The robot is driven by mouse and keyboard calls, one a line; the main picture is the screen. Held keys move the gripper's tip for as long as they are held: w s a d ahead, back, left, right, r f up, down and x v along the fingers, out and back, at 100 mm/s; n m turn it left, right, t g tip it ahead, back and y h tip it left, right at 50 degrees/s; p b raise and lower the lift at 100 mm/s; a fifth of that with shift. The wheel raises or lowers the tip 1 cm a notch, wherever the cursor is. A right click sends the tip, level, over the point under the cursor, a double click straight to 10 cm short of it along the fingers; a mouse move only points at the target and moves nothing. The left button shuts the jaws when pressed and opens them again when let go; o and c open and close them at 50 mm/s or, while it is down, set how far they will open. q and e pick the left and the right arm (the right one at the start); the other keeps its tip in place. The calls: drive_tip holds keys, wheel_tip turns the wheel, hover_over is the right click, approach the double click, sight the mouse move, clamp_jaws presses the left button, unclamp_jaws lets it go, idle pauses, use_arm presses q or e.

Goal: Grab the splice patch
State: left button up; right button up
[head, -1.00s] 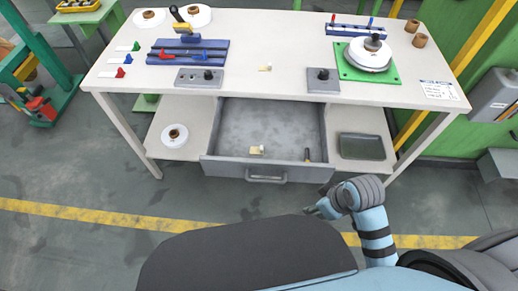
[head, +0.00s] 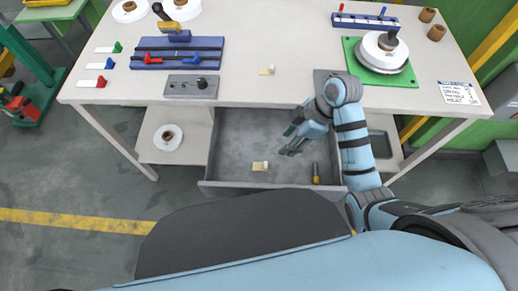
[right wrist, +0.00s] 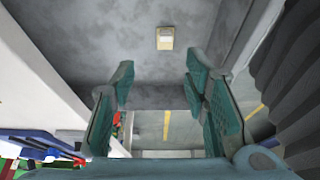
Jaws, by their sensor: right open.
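A small cream and tan patch (head: 260,166), which looks like the splice patch, lies on the floor of the open grey drawer (head: 235,188). It also shows in the right wrist view (right wrist: 165,38), beyond the fingertips. A similar small patch (head: 266,70) lies on the tabletop. My right gripper (head: 288,144) is over the drawer, up and to the right of the drawer patch, and touches neither patch. In the right wrist view its teal fingers (right wrist: 160,82) stand apart with nothing between them. My left gripper is not in view.
A yellow-handled tool (head: 316,174) lies in the drawer at right. The white tabletop (head: 240,40) overhangs the drawer's back and carries a blue fixture (head: 178,53), a grey control box (head: 190,87) and a green plate (head: 352,62) with a white spool. The drawer's middle is clear.

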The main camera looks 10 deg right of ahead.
drive_tip(key=x, duration=0.3)
drive_tip(key=b, duration=0.2)
hover_over(267, 164)
drive_tip(key=d, duration=0.3)
drive_tip(key=f, duration=0.4)
drive_tip(key=shift+s+a+f, duration=0.25)
drive_tip(key=shift+s+f, duration=0.05)
drive_tip(key=shift+f, duration=0.1)
drive_tip(key=b+x, duration=0.2)
drive_tip(key=x, duration=0.4)
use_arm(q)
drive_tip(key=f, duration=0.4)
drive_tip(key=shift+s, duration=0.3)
use_arm(e)
drive_tip(key=shift+r, duration=0.15)
drive_tip(key=shift+s, duration=0.1)
drive_tip(key=shift+c, duration=0.6)
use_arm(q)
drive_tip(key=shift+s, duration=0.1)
use_arm(e)
drive_tip(key=c, duration=0.7)
